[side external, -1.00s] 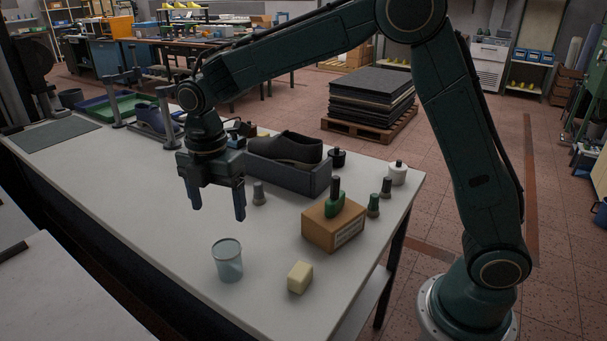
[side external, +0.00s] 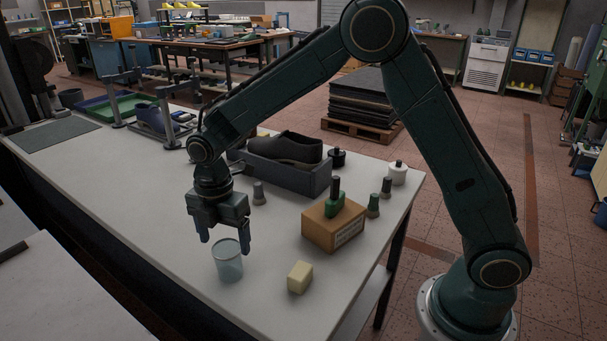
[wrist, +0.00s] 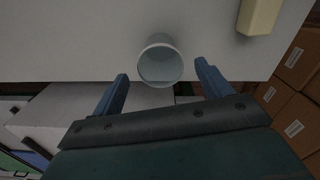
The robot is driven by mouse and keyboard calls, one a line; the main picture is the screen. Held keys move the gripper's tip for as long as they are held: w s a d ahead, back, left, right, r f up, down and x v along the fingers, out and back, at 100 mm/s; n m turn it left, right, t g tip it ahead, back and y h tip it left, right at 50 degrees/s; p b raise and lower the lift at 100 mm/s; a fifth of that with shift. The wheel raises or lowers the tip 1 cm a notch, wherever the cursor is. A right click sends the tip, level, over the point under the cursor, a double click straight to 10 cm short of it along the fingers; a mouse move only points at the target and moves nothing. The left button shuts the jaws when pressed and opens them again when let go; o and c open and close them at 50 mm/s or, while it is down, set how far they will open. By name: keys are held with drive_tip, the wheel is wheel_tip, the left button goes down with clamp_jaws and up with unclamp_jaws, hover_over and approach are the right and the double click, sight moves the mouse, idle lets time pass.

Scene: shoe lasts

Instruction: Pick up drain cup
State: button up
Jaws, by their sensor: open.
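The drain cup (side external: 228,263) is a clear, bluish cup standing upright on the white bench near its front edge. My gripper (side external: 224,246) is open and points down just behind and above the cup in the side view. In the wrist view the cup (wrist: 160,62) appears with its round mouth ahead of the gap between the two blue fingers (wrist: 160,82). The left finger is to its lower left and the right finger to its right. Nothing is held between the fingers. Whether a finger touches the cup cannot be told.
A pale yellow block (side external: 300,277) lies to the right of the cup. Behind it are a cardboard box (side external: 333,226) with a green-based item on top, several small bottles, and a grey bin (side external: 290,178) holding a dark shoe. The bench left of the cup is clear.

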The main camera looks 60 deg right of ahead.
sight(227, 255)
drive_tip(key=shift+f, duration=0.1)
drive_tip(key=shift+f, duration=2.55)
drive_tip(key=c, duration=1)
